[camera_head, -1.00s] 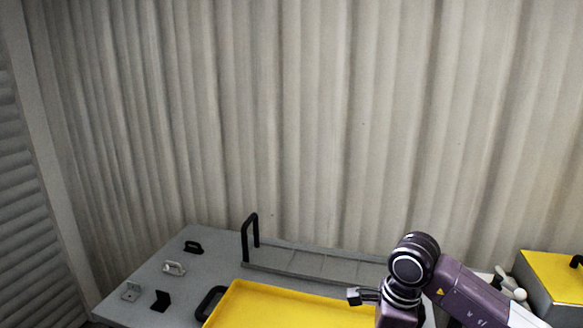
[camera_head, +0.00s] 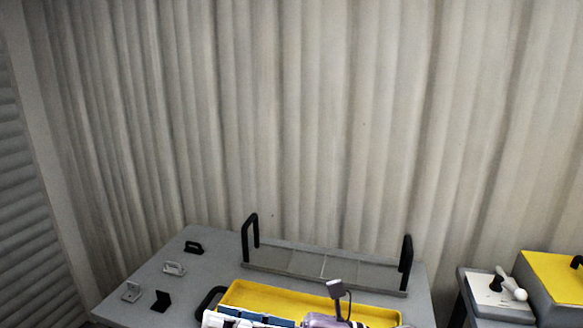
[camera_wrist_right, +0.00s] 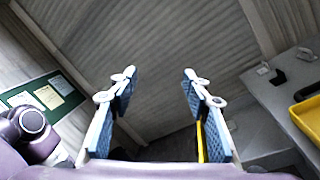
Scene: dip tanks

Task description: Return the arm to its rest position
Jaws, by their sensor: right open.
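My right gripper (camera_head: 245,317) shows at the bottom edge of the head view, partly cut off, in front of the yellow tray (camera_head: 275,296). In the right wrist view my right gripper (camera_wrist_right: 158,82) has its two blue-padded fingers spread wide with nothing between them. It points past the table toward a ribbed wall and the floor. My left gripper is in neither view.
The grey table (camera_head: 220,248) holds a rack with two black handles (camera_head: 325,264) and several small brackets (camera_head: 173,268) at its left. A yellow-topped box (camera_head: 555,275) and a white-topped stand (camera_head: 485,290) are at right. A green board (camera_wrist_right: 45,98) shows in the wrist view.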

